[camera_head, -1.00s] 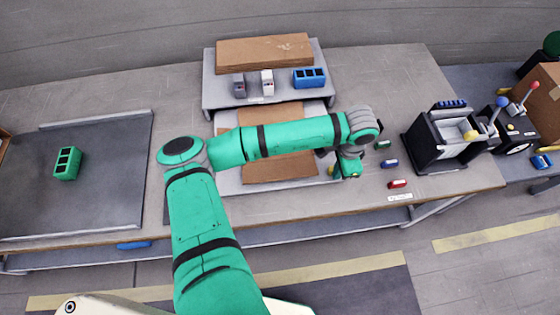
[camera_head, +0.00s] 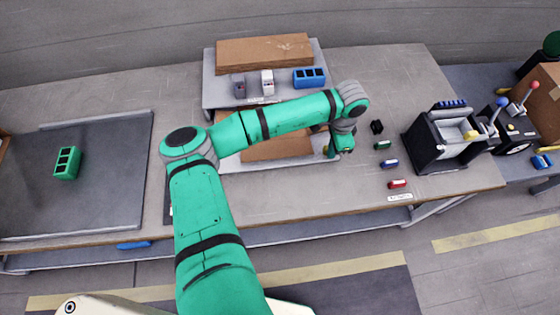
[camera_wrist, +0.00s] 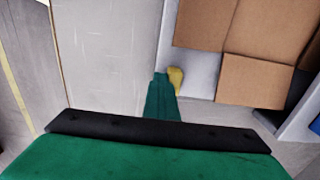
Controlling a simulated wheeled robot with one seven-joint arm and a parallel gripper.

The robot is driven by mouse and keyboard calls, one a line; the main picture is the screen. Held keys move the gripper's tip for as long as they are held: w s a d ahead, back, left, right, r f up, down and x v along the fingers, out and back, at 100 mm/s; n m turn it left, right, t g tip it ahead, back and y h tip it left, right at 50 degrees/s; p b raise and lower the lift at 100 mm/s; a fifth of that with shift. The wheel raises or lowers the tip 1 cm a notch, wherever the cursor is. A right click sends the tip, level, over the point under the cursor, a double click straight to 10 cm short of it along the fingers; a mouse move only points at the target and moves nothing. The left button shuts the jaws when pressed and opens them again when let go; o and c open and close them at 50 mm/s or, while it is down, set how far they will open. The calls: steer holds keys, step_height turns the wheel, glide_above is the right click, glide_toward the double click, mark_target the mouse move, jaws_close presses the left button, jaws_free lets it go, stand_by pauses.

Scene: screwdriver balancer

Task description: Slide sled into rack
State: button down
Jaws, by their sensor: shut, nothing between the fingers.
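No part is clearly marked as the sled or the rack, and I cannot tell which they are. A black machine with an open grey top (camera_head: 450,130) stands at the right of the bench. A grey raised shelf (camera_head: 222,92) stands at the back, and brown cardboard panels (camera_head: 275,149) lie on a light board in front of it, partly hidden by my arm. My gripper (camera_head: 341,151) is shut and empty, pointing down near the board's right edge. In the wrist view its green finger (camera_wrist: 161,98) shows beside a small yellow piece (camera_wrist: 175,79).
Small black, green, blue and red (camera_head: 397,184) parts line the bench between my gripper and the machine. The shelf holds a blue block (camera_head: 309,77) and two small holders. A green block (camera_head: 67,163) lies on the dark left mat. A second lever machine (camera_head: 514,130) stands further right.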

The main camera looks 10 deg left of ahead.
mark_target(325, 130)
steer(key=shift+w+a, duration=0.6)
steer(key=shift+w, duration=1.05)
steer(key=shift+w+a, duration=0.6)
steer(key=shift+w, duration=1.1)
steer(key=shift+w+a, duration=0.6)
steer(key=shift+w, duration=1.05)
steer(key=shift+s, duration=0.15)
steer(key=shift+s+d, duration=0.2)
steer(key=shift+s, duration=0.3)
steer(key=shift+r, duration=3.5)
